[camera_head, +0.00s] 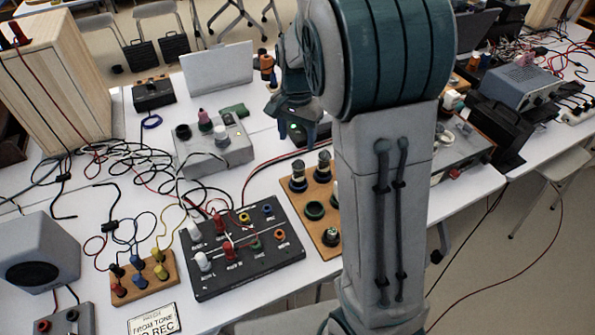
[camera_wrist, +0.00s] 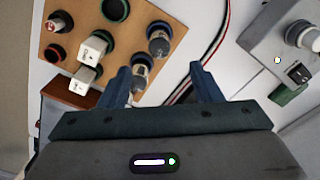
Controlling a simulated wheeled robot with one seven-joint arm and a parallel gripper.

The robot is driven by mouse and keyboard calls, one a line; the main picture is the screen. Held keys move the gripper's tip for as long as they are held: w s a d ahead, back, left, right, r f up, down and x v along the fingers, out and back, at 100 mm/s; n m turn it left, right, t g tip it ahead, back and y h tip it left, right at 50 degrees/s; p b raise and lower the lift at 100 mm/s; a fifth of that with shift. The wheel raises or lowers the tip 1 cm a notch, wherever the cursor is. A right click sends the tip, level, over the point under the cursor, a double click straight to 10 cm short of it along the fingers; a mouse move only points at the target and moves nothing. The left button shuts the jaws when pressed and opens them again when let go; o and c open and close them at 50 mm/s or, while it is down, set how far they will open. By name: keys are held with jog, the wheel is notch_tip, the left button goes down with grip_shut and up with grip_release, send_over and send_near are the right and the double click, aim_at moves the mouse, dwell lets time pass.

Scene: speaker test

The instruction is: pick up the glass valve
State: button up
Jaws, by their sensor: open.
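Two dark-based glass valves stand upright on a wooden board (camera_head: 318,240). In the head view, one glass valve (camera_head: 298,174) is at the board's left and the other glass valve (camera_head: 323,164) is beside it, close to my arm. In the wrist view they show as the farther glass valve (camera_wrist: 158,42) and the nearer glass valve (camera_wrist: 141,68), by my left finger. My gripper (camera_wrist: 162,78) is open with nothing between its blue fingers. In the head view my gripper (camera_head: 289,128) hangs behind the board, partly hidden by my arm.
A black panel (camera_head: 283,262) with jacks and plugs lies left of the board. A grey box (camera_head: 238,155) with knobs stands behind it. White plugs (camera_wrist: 95,45) and green-rimmed sockets share the board. Loose cables cover the table's left.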

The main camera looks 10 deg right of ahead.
aim_at(297, 161)
notch_tip(297, 161, down, 9)
jog(key=shift+w+r, duration=0.1)
jog(key=shift+r, duration=0.1)
jog(key=shift+d+f, duration=0.15)
jog(key=shift+f, duration=1.2)
jog(key=shift+d+f, duration=0.1)
jog(key=shift+f, duration=1.25)
jog(key=c, duration=1.1)
